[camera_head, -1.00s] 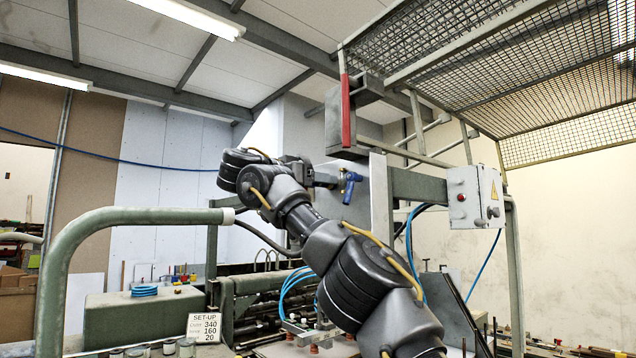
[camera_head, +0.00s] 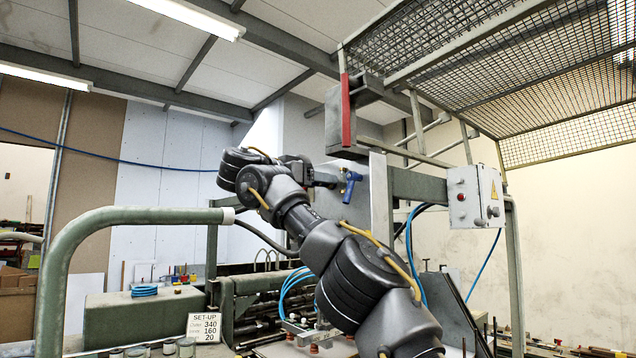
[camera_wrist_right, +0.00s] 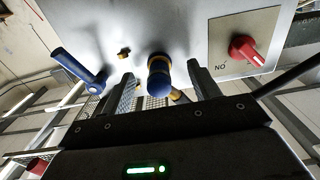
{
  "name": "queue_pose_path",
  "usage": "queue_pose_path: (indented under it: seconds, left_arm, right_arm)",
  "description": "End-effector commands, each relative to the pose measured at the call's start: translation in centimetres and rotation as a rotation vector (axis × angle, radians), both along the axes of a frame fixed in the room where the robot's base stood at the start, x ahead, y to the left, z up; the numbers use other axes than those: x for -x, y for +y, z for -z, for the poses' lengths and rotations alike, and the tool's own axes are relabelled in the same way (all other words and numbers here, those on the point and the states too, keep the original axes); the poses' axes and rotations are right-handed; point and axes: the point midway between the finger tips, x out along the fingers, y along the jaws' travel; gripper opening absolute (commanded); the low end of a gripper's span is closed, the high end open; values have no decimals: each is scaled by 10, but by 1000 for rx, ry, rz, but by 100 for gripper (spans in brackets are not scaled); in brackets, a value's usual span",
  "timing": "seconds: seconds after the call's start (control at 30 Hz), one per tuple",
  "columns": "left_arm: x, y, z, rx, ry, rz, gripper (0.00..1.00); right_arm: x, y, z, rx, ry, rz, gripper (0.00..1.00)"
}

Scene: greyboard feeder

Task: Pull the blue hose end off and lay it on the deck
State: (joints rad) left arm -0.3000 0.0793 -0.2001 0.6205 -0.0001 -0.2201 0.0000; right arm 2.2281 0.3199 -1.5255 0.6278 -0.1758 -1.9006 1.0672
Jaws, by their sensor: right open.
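In the right wrist view, a blue hose end (camera_wrist_right: 158,82) with a brass-coloured collar is at a pale plate (camera_wrist_right: 200,25). My right gripper (camera_wrist_right: 161,77) is open, with one finger on each side of the hose end and a visible gap to each. In the head view, my right gripper (camera_head: 328,178) is up against the plate (camera_head: 381,200), and the hose end cannot be told apart there. A blue lever handle (camera_wrist_right: 78,70) sits left of the hose end in the wrist view; it also shows in the head view (camera_head: 350,187). My left gripper is out of view.
A red knob (camera_wrist_right: 243,48) is on the plate's right side in the wrist view. A grey electrical box (camera_head: 474,197) hangs right of the plate. A green rail (camera_head: 130,217) curves across the left. Blue hoses (camera_head: 292,285) loop over the machine below my arm.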

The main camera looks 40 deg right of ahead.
Motion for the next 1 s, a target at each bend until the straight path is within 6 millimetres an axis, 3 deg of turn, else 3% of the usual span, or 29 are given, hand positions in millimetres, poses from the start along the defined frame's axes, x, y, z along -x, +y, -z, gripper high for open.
queue_pose_path:
  seconds: [0.2, 0.67, 1.0]
  left_arm:
    - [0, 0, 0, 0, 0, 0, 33]
    - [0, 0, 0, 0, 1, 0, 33]
    - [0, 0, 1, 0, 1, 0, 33]
  right_arm:
    - [0, 0, 0, 0, 0, 0, 59]
    - [0, 0, 0, 0, 0, -1, 0]
    - [0, 5, 0, 1, 0, -1, 0]
